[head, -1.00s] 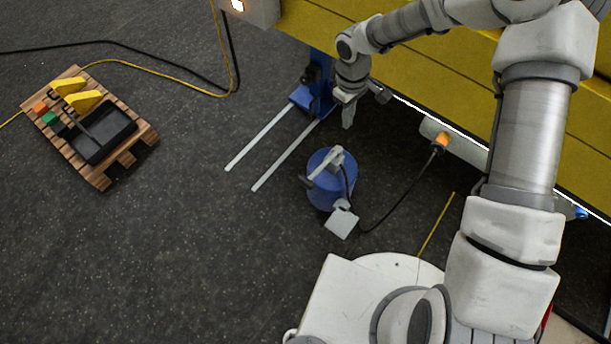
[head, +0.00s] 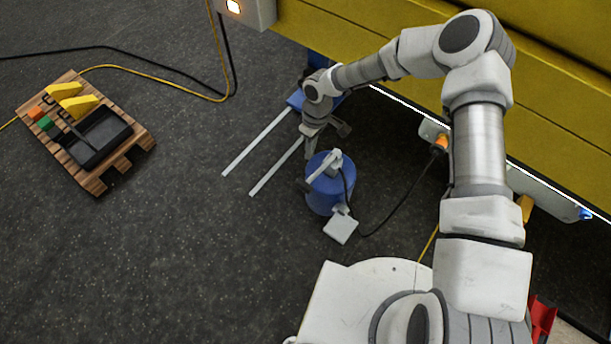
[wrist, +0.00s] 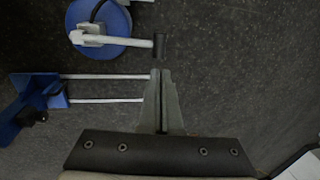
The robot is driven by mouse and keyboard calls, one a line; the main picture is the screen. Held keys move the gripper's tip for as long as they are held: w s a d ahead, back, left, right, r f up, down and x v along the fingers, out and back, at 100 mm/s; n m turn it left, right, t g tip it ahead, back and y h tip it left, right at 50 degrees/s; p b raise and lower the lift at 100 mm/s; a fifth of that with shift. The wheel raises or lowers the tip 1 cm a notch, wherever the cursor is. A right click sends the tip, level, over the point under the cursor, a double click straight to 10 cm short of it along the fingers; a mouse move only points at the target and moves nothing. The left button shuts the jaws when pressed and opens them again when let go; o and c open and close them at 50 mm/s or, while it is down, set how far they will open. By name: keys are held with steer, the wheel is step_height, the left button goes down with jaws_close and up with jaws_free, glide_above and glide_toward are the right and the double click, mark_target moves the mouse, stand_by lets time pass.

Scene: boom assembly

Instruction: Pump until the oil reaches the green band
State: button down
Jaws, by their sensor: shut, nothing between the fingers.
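The blue oil drum (head: 326,198) stands on the floor with a pale pump head (head: 333,164) on its top. A pump lever with a dark grip (head: 303,185) sticks out from it. In the wrist view the drum (wrist: 128,22) is at the top left, and the lever (wrist: 130,43) ends in its dark grip (wrist: 160,48). My gripper (head: 311,155) is beside the drum. Its fingers (wrist: 160,74) are shut and empty, just short of the grip and apart from it in the wrist view. No oil level or green band shows.
A small white square plate (head: 341,228) sits beside the drum. A black hose (head: 398,206) runs to an orange fitting (head: 440,142) under the yellow boom (head: 400,105). A blue stand with pale legs (head: 252,142) is behind. A wooden pallet (head: 92,182) with a tray lies left.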

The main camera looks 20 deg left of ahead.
mark_target(304, 184)
steer(key=f+b, duration=0.1)
steer(key=f, duration=0.3)
steer(key=s+f+b, duration=0.1)
steer(key=f, duration=0.4)
steer(key=s+f+b, duration=0.1)
steer(key=f, duration=0.3)
steer(key=shift+a+f, duration=0.25)
steer(key=shift+f, duration=0.15)
